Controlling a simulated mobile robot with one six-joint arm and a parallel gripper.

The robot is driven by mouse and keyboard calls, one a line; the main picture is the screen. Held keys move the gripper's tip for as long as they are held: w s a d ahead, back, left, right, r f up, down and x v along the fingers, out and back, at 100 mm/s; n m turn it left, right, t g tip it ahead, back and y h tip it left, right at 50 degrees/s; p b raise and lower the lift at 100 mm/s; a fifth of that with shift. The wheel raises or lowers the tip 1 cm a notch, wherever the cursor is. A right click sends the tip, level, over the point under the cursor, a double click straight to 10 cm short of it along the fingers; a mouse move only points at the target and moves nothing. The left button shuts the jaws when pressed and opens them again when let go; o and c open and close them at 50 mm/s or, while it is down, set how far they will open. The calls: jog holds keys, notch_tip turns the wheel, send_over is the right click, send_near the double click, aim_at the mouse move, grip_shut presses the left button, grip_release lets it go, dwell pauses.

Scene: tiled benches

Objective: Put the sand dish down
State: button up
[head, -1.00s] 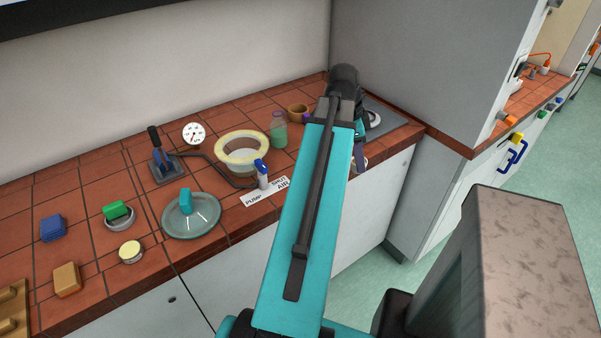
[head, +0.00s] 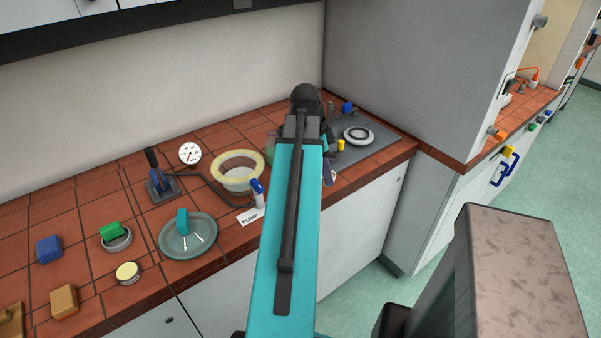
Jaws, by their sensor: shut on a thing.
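My arm reaches over the bench and hides most of its own end. Only the edge of my gripper (head: 328,172) shows, right of the teal link, over the front of the bench. It is shut on the sand dish, of which at most a sliver shows below it. I cannot see the dish's contents or its gap to the tiles.

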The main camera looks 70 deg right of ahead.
jog(key=w, duration=0.2)
jog(key=w+p, duration=0.1)
jog(key=w, duration=0.4)
jog(key=shift+d+f+p, duration=0.1)
jog(key=shift+f+p, duration=0.2)
jog(key=shift+f, duration=0.05)
jog(key=shift+w, duration=0.5)
jog(key=shift+w+f+p, duration=0.15)
jog(key=shift+w+p, duration=0.05)
jog(key=shift+p, duration=0.15)
jog(key=shift+f+p, duration=0.55)
jog(key=shift+f, duration=1.1)
jog(key=shift+f, duration=0.1)
jog(key=o, duration=1.1)
jog(key=shift+s, duration=0.1)
jog(key=shift+c, duration=0.2)
jog(key=shift+r, duration=0.2)
